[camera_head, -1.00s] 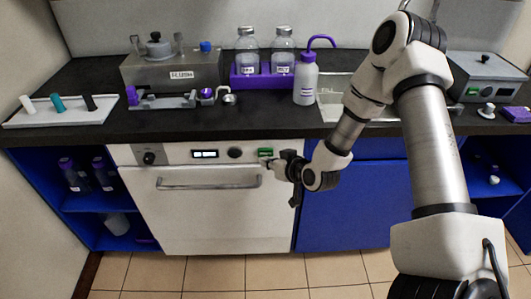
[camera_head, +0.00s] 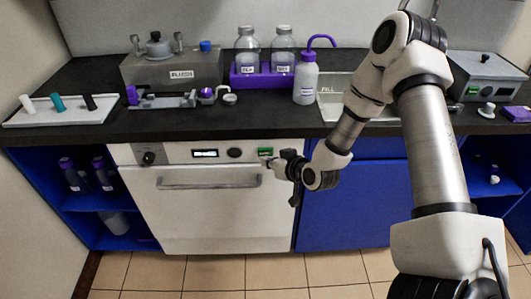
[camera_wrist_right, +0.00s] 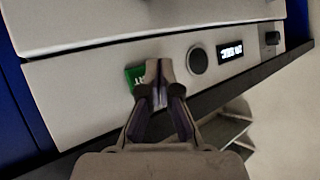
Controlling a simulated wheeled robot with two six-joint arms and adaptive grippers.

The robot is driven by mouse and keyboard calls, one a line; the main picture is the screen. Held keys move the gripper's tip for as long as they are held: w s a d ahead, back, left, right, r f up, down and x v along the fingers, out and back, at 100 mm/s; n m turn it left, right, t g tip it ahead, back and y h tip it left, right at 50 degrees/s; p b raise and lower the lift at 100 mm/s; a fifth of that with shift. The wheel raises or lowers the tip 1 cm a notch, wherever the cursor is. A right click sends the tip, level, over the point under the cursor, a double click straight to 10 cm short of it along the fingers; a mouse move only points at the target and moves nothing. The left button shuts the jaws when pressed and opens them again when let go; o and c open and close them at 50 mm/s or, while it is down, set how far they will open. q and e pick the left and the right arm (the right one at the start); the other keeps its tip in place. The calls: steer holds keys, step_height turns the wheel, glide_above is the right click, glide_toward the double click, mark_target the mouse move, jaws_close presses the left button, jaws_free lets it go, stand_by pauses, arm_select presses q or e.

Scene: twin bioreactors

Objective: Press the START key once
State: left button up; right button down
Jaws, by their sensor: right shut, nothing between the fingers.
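The green START key (camera_head: 265,151) is at the right end of the control panel on the white front-loading appliance (camera_head: 200,210). My right gripper (camera_head: 268,161) is at the panel, just below the key in the head view. In the right wrist view the shut fingertips (camera_wrist_right: 158,72) overlap the right part of the green key (camera_wrist_right: 134,78), whose lettering is partly hidden. I cannot tell whether the fingertips touch it. My left gripper is not in view.
A dark knob (camera_head: 235,153), a lit display (camera_head: 205,153) and another knob (camera_head: 148,157) sit on the same panel. A door handle (camera_head: 209,182) juts out below. The black counter (camera_head: 270,118) overhangs above, carrying bottles and instruments.

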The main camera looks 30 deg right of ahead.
steer(key=shift+w, duration=0.15)
steer(key=shift+w+d, duration=0.2)
steer(key=shift+w, duration=0.05)
steer(key=shift+w+d, duration=0.2)
steer(key=shift+w, duration=0.15)
stand_by(1.1)
steer(key=shift+s+a, duration=0.45)
steer(key=shift+s, duration=0.3)
steer(key=s+a, duration=0.1)
steer(key=s, duration=0.1)
steer(key=s+a, duration=0.1)
steer(key=s, duration=0.1)
steer(key=shift+s+a, duration=0.1)
steer(key=shift+a, duration=0.2)
